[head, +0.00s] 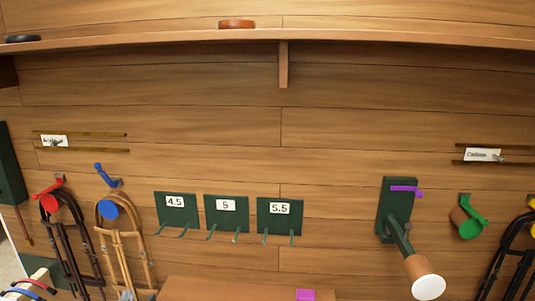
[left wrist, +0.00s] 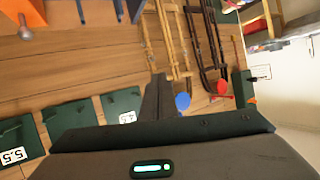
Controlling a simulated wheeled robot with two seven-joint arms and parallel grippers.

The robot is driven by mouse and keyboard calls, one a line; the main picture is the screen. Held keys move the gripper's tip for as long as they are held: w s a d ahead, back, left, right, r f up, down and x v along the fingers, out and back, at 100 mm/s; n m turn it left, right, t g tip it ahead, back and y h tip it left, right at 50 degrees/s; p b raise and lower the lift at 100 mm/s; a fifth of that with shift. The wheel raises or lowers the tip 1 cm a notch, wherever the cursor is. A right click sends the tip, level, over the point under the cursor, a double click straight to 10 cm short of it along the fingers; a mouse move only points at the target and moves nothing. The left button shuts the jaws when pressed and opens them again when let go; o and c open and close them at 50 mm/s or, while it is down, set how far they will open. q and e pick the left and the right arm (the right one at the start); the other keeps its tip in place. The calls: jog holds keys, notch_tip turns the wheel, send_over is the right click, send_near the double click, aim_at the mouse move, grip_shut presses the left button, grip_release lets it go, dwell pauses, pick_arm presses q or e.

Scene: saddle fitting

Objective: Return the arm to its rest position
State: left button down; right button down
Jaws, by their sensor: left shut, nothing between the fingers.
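My left gripper (left wrist: 157,98) shows in the left wrist view as a dark body with its fingers together, pointing up the picture. Nothing is between the fingers. Beyond the fingertips is the plank wall with hanging bridles, and the blue round holder (left wrist: 183,101) shows just right of the fingers. I cannot make out the left gripper clearly in the head view. My right gripper is in neither view.
Green plates marked 4.5 (head: 175,207), 5 (head: 226,211) and 5.5 (head: 279,213) carry pegs. Bridles (head: 112,240) hang at left. A white-ended rack (head: 428,287) juts out at right. A purple block (head: 305,295) lies on a wooden top (head: 215,288). A shelf (head: 180,38) runs above.

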pick_arm(q)
jog(key=s+d+f+m+g+h, duration=0.2)
jog(key=s+d+f, duration=0.1)
jog(key=s+f, duration=0.45)
jog(key=s+d+f+m+g+h, duration=0.1)
jog(key=s+d+f+g, duration=0.15)
jog(key=s+f, duration=0.45)
jog(key=s+d+f+m+g+h, duration=0.2)
jog(key=s+d+f, duration=0.15)
jog(key=s, duration=0.65)
jog(key=s+d+f+m+g+h, duration=0.15)
jog(key=s+d, duration=0.25)
jog(key=s, duration=0.7)
notch_tip(320, 180, down, 30)
jog(key=s+g+b, duration=0.1)
jog(key=g+b, duration=0.1)
jog(key=s+a+f+g+b, duration=0.1)
jog(key=s+a+f+b, duration=0.1)
jog(key=s+f, duration=1.6)
notch_tip(320, 180, down, 3)
jog(key=shift+s+a+f, duration=0.1)
jog(key=shift+s+a, duration=0.2)
jog(key=shift+a, duration=0.25)
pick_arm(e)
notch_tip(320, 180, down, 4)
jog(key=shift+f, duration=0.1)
